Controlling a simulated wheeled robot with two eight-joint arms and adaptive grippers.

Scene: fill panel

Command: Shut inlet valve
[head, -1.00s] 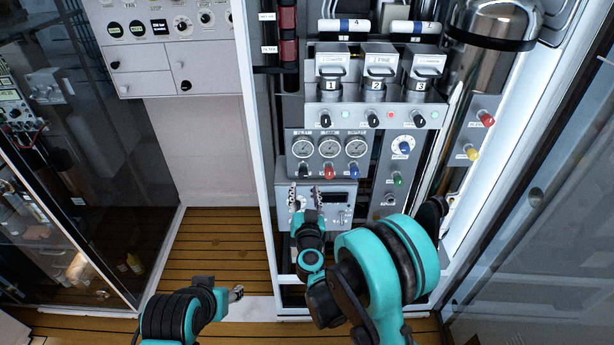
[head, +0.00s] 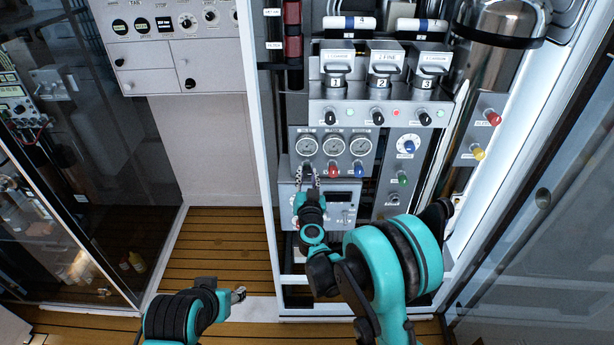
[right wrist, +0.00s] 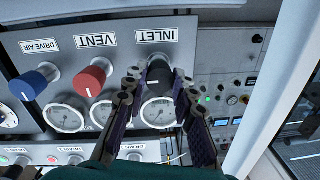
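The inlet valve knob (right wrist: 159,74) is black with a pale line, under the label INLET, on the grey gauge panel (head: 346,130). The right wrist view shows it upside down. My right gripper (right wrist: 160,80) is open, with one finger on each side of the knob and small gaps visible; contact cannot be made out. In the head view my right gripper (head: 308,176) is up at the panel's left knob and mostly hides it. My left gripper (head: 238,294) is low, away from the panel; its fingers are too small to judge.
A red VENT knob (right wrist: 91,79) and a blue DRIVE AIR knob (right wrist: 32,84) are beside the inlet knob. Round gauges (head: 334,147) sit just above the knobs in the head view. A grey box with a display (head: 340,197) is below. A white cabinet post (head: 262,150) stands left.

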